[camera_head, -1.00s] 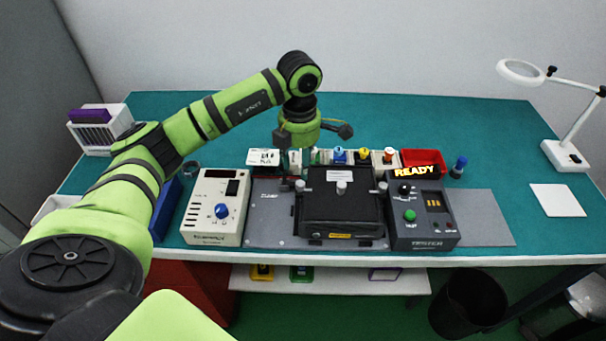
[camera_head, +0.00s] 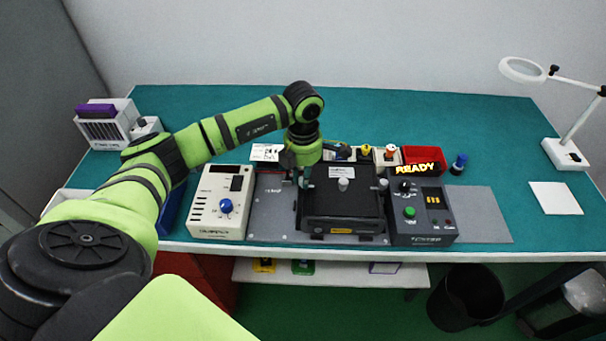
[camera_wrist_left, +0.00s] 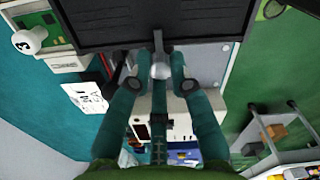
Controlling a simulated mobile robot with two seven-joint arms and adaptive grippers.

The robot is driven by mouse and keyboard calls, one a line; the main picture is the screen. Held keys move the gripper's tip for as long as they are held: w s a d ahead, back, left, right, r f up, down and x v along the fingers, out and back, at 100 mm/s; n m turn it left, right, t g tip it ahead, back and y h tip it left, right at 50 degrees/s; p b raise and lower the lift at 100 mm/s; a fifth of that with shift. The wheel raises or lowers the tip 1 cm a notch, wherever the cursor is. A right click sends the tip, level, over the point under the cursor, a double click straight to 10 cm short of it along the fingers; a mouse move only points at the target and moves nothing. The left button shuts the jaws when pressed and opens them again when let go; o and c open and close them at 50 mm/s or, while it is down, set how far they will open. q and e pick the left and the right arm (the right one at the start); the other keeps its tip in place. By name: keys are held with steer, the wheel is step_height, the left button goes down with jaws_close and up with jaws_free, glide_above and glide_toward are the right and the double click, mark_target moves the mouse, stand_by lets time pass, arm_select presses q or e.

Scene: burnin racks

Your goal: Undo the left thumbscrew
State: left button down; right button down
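The black fixture box (camera_head: 342,205) stands on a grey plate between two instruments. A silver knob (camera_head: 343,184) shows on its lid, and another knob (camera_head: 383,184) is at its right side. My left gripper (camera_head: 301,178) points down at the box's left side, where it hides most of the left thumbscrew. In the left wrist view, the silver thumbscrew head (camera_wrist_left: 160,69) lies between the two fingertips of my left gripper (camera_wrist_left: 161,62), beside the black box (camera_wrist_left: 150,22). Whether the fingers touch it is not clear. My right gripper is out of view.
A cream instrument with a blue knob (camera_head: 221,203) stands left of the plate. Several small parts and a red bin (camera_head: 424,155) line the back.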

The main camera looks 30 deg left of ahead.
arm_select(q)
steer(key=shift+n, duration=0.4)
steer(key=n+b, duration=0.2)
steer(key=shift+f+n, duration=0.15)
steer(key=shift+n, duration=0.25)
steer(key=n+b, duration=0.2)
steer(key=n, duration=0.3)
steer(key=n+b, duration=0.1)
steer(key=n, duration=0.8)
steer(key=shift+n, duration=0.3)
steer(key=c, duration=1.1)
jaws_free()
